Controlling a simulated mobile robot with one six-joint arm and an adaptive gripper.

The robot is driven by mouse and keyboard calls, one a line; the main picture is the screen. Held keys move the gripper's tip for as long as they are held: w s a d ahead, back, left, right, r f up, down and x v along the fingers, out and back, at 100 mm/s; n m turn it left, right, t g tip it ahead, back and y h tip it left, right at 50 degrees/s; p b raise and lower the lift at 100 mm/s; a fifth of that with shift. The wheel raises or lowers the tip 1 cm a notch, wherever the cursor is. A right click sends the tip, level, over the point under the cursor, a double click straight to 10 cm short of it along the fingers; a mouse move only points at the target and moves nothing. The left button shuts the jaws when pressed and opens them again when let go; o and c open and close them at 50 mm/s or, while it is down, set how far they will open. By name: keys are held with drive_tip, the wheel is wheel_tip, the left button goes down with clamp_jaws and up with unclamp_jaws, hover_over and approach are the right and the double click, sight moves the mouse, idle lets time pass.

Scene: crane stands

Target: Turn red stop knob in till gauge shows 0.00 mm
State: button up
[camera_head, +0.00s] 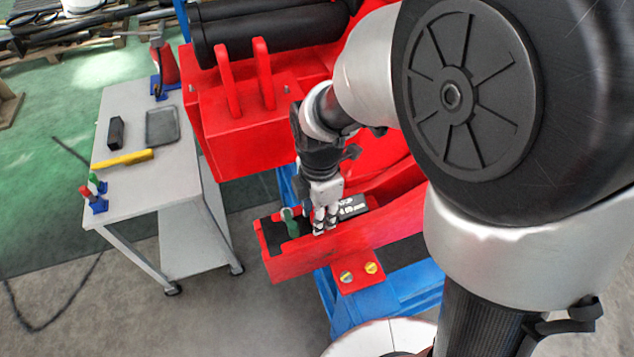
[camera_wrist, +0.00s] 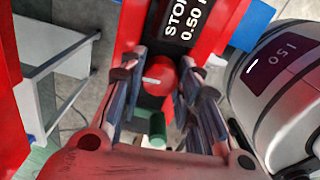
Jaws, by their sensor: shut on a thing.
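The red stop knob (camera_wrist: 158,76) shows in the wrist view between the two fingers of my gripper (camera_wrist: 165,80). It is round and has a short pale mark on its face. My gripper is shut on it; the exact contact points are hard to make out. In the head view my gripper (camera_head: 325,224) points down at the red beam (camera_head: 335,247) and hides the knob. The black gauge display (camera_wrist: 187,20) beside the knob reads "STOP" and "0.50", with its edge cut off. In the head view the gauge (camera_head: 351,207) is right of my fingers, too small to read.
A green-topped handle (camera_head: 290,223) stands in the beam's black recess, just left of my gripper; a green cylinder (camera_wrist: 157,128) shows in the wrist view. A grey trolley (camera_head: 170,190) with tools is at left.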

drive_tip(key=shift+c, duration=1)
drive_tip(key=m+p, duration=0.1)
drive_tip(key=m, duration=0.1)
drive_tip(key=shift+m, duration=0.4)
drive_tip(key=shift+m+p, duration=0.35)
drive_tip(key=shift+m, duration=1.25)
drive_tip(key=o, duration=1.1)
drive_tip(key=shift+c, duration=0.2)
